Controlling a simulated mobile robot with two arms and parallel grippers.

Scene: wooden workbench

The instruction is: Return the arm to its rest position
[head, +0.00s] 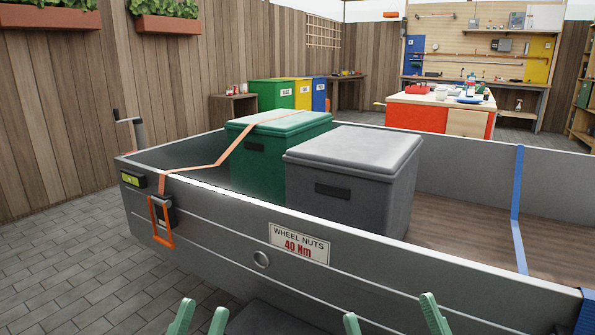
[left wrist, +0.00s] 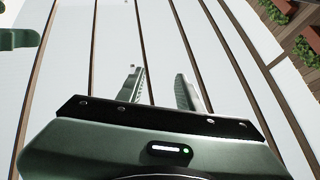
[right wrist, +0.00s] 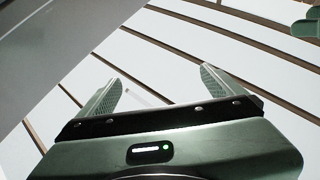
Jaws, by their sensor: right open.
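My left gripper (head: 200,315) shows as two green fingertips at the bottom edge of the head view, in front of the trailer's near side. Its fingers stand apart and empty in the left wrist view (left wrist: 160,85). My right gripper (head: 393,312) is also at the bottom edge, further right, with its fingers wider apart. In the right wrist view (right wrist: 160,85) it is open with nothing between the fingers. Both grippers are clear of the boxes. Most of both arms is hidden below the head view.
A grey trailer (head: 225,225) holds a green lidded box (head: 250,165) and a grey lidded box (head: 350,185). An orange strap (head: 215,165) crosses the green box to a ratchet (head: 162,215). A blue strap (head: 517,200) hangs at right. Paved floor (head: 60,270) is clear at left.

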